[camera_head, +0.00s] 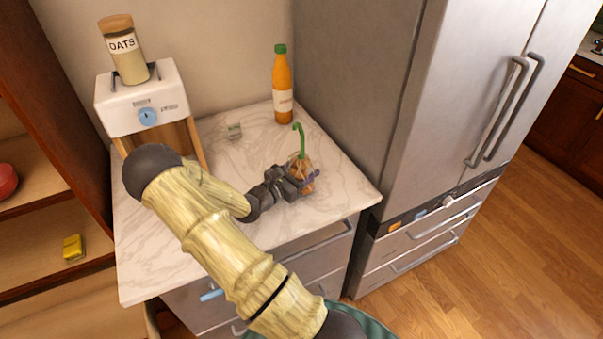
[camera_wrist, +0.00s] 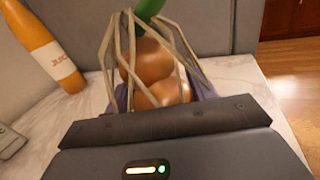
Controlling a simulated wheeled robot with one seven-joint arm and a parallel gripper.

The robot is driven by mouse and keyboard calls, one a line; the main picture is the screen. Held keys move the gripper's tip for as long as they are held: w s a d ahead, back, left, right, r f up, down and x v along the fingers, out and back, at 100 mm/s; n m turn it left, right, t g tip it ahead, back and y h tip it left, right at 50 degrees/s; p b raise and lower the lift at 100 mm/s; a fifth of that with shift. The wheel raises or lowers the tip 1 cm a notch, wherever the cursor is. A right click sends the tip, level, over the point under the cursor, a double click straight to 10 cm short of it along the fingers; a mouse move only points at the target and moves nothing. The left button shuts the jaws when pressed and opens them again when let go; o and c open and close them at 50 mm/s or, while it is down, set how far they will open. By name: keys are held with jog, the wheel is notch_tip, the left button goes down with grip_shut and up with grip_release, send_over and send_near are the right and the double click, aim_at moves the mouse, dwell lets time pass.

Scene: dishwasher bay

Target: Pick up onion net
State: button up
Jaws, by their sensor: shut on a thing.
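The onion net (camera_head: 301,165) stands on the marble counter near its right side, with brown onions, pale netting strands and a green curved top. In the wrist view the onion net (camera_wrist: 158,75) fills the middle, just beyond the gripper body. My gripper (camera_head: 303,184) is at the net from the front left, shut on it. The gripper body (camera_wrist: 170,135) hides the lower part of the net in the wrist view. I cannot tell whether the net still touches the counter.
An orange juice bottle (camera_head: 282,88) stands behind the net. A small grey-green item (camera_head: 234,131) lies on the counter (camera_head: 150,235). A white dispenser with an oats jar (camera_head: 127,60) stands at the back left. The steel fridge (camera_head: 400,120) rises close on the right.

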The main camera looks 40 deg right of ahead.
aim_at(303, 142)
notch_tip(303, 142, up, 10)
jog(key=shift+f+b, duration=0.1)
jog(key=shift+b, duration=0.4)
dwell(0.5)
notch_tip(303, 142, up, 10)
jog(key=p, duration=1)
